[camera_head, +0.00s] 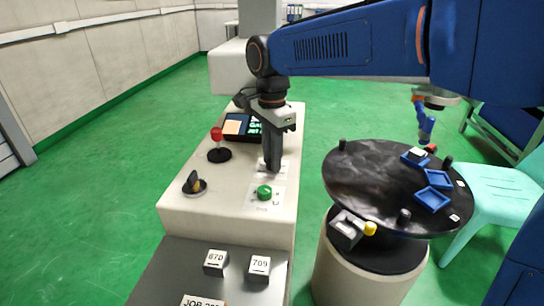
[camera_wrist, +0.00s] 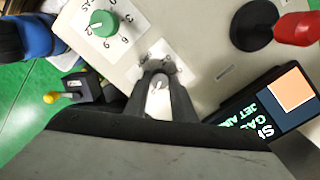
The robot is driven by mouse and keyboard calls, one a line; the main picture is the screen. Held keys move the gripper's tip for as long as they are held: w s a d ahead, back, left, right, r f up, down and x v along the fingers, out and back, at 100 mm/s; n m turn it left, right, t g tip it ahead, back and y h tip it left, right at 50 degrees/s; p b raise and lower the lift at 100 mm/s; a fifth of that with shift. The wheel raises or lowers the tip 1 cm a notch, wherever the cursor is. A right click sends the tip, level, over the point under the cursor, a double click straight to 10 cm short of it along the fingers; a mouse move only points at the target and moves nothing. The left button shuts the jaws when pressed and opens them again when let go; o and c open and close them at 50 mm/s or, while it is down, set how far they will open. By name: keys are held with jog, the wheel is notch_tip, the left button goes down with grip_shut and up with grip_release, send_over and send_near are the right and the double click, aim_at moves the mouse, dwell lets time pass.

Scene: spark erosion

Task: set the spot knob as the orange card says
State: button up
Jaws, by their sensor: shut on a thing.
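My gripper (camera_head: 272,168) points down over the cream console (camera_head: 225,205). In the wrist view its fingers (camera_wrist: 160,88) are shut on a small pale grey knob (camera_wrist: 158,83) with a dark pointer mark. A white label plate (camera_wrist: 172,58) lies under this knob; the fingers hide much of it, and its markings are too small to read. An orange card (camera_wrist: 291,90) sits on the dark screen (camera_wrist: 262,110), beside green and white text; the card also shows in the head view (camera_head: 233,127). I cannot read anything on the card.
A green knob (camera_head: 264,192) on a numbered plate is close to my gripper. A dark round table (camera_head: 375,180) with blue trays is at right. Numbered blocks (camera_head: 215,261) lie in front.

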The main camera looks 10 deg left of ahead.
jog(key=o, duration=1.1)
jog(key=shift+c, duration=0.2)
jog(key=shift+r, duration=0.1)
notch_tip(320, 180, up, 17)
jog(key=shift+r, duration=0.1)
